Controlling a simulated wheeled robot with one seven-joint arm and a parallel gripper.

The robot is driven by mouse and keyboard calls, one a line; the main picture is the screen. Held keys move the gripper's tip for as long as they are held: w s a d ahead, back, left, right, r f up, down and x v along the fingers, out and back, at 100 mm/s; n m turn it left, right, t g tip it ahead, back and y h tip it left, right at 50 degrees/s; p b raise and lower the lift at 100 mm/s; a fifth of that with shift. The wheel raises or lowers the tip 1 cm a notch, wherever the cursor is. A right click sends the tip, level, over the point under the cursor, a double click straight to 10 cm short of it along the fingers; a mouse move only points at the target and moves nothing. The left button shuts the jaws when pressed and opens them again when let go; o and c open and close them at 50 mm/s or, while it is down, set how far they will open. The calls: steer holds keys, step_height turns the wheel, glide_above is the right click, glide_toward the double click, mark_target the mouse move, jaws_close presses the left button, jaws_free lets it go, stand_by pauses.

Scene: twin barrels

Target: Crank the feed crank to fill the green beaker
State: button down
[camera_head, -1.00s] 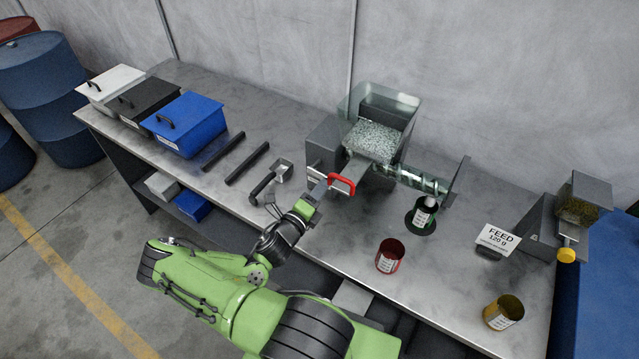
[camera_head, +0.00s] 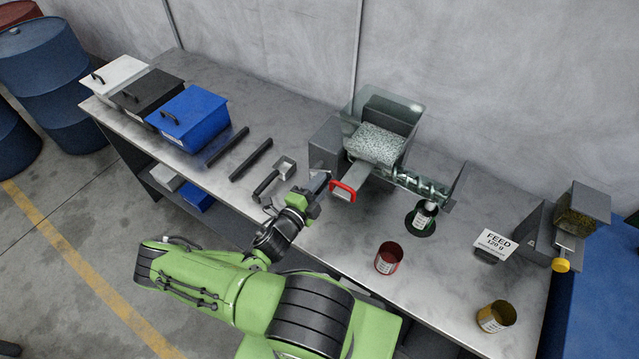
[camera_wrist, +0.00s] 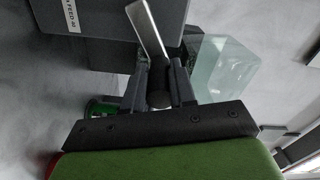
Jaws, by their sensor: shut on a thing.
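The green beaker (camera_head: 424,219) stands upright under the outlet of the glass feed tube, on a dark round base. The feed machine has a glass hopper of pale granules (camera_head: 375,145) and a screw (camera_head: 415,182) inside the tube. My gripper (camera_head: 318,183) is at the machine's left end. In the wrist view my gripper (camera_wrist: 158,90) is shut on the dark grip (camera_wrist: 158,72) of the feed crank, whose silver arm (camera_wrist: 146,28) rises from it. The beaker's green side also shows in the wrist view (camera_wrist: 100,108). Its fill level is hidden.
A red-handled slide (camera_head: 343,190) sits just right of my gripper. A red beaker (camera_head: 389,258) and a yellow beaker (camera_head: 496,316) stand toward the front edge. A FEED 120 g sign (camera_head: 493,243) stands at right. Scoop (camera_head: 273,178) and dark bars lie left.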

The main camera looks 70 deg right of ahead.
steer(key=shift+w+r, duration=0.1)
stand_by(0.3)
steer(key=c, duration=0.9)
jaws_free()
steer(key=shift+a, duration=0.15)
steer(key=a+b, duration=0.1)
steer(key=a, duration=0.4)
steer(key=w+a+b, duration=0.1)
steer(key=a, duration=0.4)
steer(key=w+a, duration=0.1)
steer(key=a, duration=0.4)
steer(key=shift+w+a+b, duration=0.15)
steer(key=shift+w+b, duration=0.05)
steer(key=shift+b, duration=0.2)
